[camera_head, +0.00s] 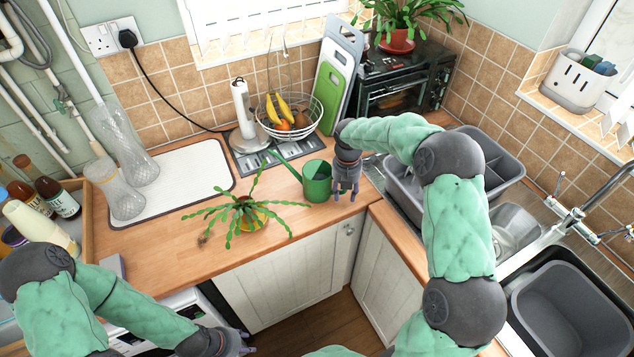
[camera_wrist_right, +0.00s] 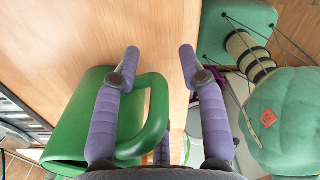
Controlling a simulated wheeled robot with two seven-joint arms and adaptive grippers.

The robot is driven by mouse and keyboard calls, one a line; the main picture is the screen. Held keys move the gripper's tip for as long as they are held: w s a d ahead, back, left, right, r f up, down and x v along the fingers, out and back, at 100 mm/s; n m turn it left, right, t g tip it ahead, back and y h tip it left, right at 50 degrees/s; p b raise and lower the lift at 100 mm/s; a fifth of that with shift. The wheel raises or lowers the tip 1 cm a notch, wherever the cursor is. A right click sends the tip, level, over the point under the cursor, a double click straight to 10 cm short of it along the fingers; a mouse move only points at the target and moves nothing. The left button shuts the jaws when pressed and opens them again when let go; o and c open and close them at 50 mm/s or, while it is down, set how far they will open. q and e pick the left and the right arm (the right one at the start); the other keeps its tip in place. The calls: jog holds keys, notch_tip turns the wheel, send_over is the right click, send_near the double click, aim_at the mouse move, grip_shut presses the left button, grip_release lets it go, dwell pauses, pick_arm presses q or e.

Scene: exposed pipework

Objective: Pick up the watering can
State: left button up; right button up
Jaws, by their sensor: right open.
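The green watering can (camera_head: 316,182) stands upright on the wooden counter near its front edge, its spout toward the upper left. In the right wrist view the watering can (camera_wrist_right: 80,115) fills the left side. My right gripper (camera_head: 346,190) points down just right of the can. In the wrist view my right gripper (camera_wrist_right: 159,60) is open, and the can's looped handle shows between its two fingers. Whether the fingers touch the handle is unclear. My left gripper (camera_head: 243,347) is low at the bottom edge, away from the can; its fingers are too small to judge.
A potted plant (camera_head: 245,213) stands close left of the can. Behind are a fruit basket (camera_head: 303,128), a green cutting board (camera_head: 328,98) and a toaster oven (camera_head: 390,97). A grey dish rack (camera_head: 402,190) and sink lie right. A white mat (camera_head: 190,165) holds glass vases.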

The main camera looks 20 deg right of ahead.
grip_shut()
jog(key=shift+r, duration=0.1)
jog(key=shift+r, duration=0.1)
